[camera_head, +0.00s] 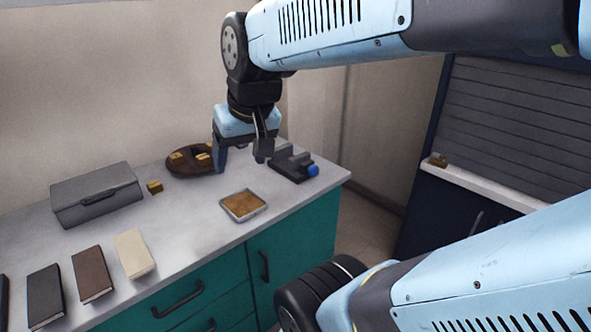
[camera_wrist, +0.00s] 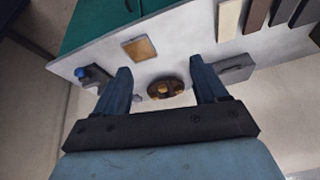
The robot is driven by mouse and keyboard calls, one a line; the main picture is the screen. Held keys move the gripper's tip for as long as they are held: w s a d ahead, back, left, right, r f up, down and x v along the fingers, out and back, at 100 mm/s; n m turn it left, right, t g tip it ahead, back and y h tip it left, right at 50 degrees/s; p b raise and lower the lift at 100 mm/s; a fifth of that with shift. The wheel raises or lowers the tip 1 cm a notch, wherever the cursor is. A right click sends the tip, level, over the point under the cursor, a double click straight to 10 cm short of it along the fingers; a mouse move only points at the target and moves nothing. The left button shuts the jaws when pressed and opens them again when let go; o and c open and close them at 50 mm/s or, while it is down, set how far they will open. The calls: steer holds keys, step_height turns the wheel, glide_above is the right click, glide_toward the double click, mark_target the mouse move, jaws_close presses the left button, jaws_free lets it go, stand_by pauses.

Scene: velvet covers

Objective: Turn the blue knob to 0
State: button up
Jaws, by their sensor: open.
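The blue knob (camera_head: 313,170) is on the right end of a dark block-like device (camera_head: 286,172) near the counter's right end. In the wrist view the blue knob (camera_wrist: 83,72) is at the left, beyond the left finger. No scale or 0 mark is readable, so its setting cannot be told. My gripper (camera_head: 241,163) is open and empty above the back of the counter, left of the device and apart from the knob. In the wrist view its two fingers (camera_wrist: 163,82) are spread, and part of the device is hidden by one.
On the counter (camera_head: 190,215) are a square tray (camera_head: 243,206), a round brown dish (camera_head: 185,163) with yellowish pieces, a small yellowish block (camera_head: 154,187), a grey case (camera_head: 95,195) and several books (camera_head: 93,274). A wall stands behind. Clear counter lies around the tray.

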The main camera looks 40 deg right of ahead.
steer(key=w+d+f+m+g+y, duration=0.1)
steer(key=w+f+m, duration=0.1)
steer(key=f, duration=0.1)
steer(key=w+d+f+m+g+y, duration=0.1)
steer(key=w+d+f+m, duration=0.1)
steer(key=w+f+m, duration=0.1)
steer(key=w+d+f+m+g+y, duration=0.1)
steer(key=w+f+m+y, duration=0.1)
steer(key=w+f, duration=0.1)
steer(key=shift+w+d+f+m, duration=0.15)
steer(key=shift+f+m, duration=0.05)
steer(key=shift+m, duration=0.2)
steer(key=m+t+h, duration=0.3)
steer(key=m+t, duration=1.3)
steer(key=m, duration=1.3)
glide_toward(315, 172)
steer(key=w, duration=0.9)
steer(key=shift+w+a+f, duration=0.15)
steer(key=shift+a, duration=0.15)
steer(key=c, duration=1)
